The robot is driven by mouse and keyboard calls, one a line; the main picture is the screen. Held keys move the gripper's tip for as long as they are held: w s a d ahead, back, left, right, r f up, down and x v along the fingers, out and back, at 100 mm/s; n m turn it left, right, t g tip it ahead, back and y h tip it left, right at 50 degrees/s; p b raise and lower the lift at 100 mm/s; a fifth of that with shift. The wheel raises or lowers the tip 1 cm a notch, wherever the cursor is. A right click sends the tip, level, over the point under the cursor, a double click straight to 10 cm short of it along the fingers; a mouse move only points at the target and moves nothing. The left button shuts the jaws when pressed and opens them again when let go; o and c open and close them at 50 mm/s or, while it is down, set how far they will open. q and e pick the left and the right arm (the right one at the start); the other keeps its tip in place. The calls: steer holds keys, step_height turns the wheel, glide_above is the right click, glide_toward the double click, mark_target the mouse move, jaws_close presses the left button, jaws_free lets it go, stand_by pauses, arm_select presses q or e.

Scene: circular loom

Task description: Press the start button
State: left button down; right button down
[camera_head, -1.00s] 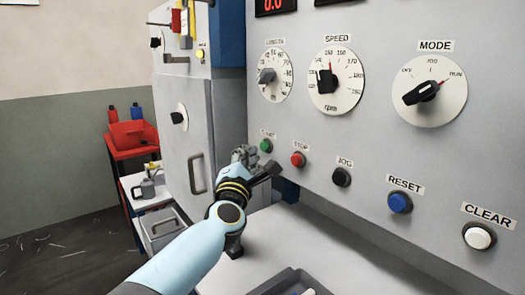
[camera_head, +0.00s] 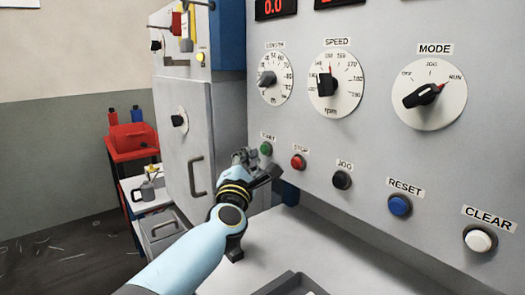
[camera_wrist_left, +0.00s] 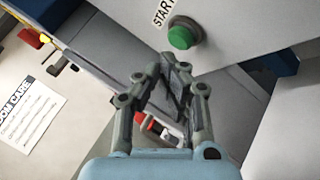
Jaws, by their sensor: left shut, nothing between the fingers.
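The green start button (camera_head: 266,149) sits on the grey control panel under its START label, left of the red stop button (camera_head: 298,161). In the left wrist view the start button (camera_wrist_left: 182,36) stands out from the panel just beyond my fingertips. My left gripper (camera_head: 243,157) is shut and empty, just left of the start button in the head view. In the left wrist view its fingertips (camera_wrist_left: 176,68) are below the button, with a small gap showing in the picture. Whether they touch the panel cannot be told. My right gripper is not in view.
The panel also carries a black jog button (camera_head: 342,180), a blue reset button (camera_head: 400,204), a white clear button (camera_head: 478,240) and dials above. A grey cabinet (camera_head: 187,150) stands left of my gripper. A dark tray (camera_head: 290,284) lies on the light surface below.

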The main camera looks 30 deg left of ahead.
arm_select(q)
steer(key=shift+w, duration=0.1)
stand_by(0.4)
steer(key=shift+w+d, duration=0.2)
steer(key=shift+w, duration=0.15)
steer(key=shift+w+d, duration=0.15)
steer(key=shift+w, duration=0.25)
stand_by(0.7)
steer(key=shift+s, duration=0.1)
steer(key=shift+s+a, duration=0.3)
steer(key=shift+s, duration=0.45)
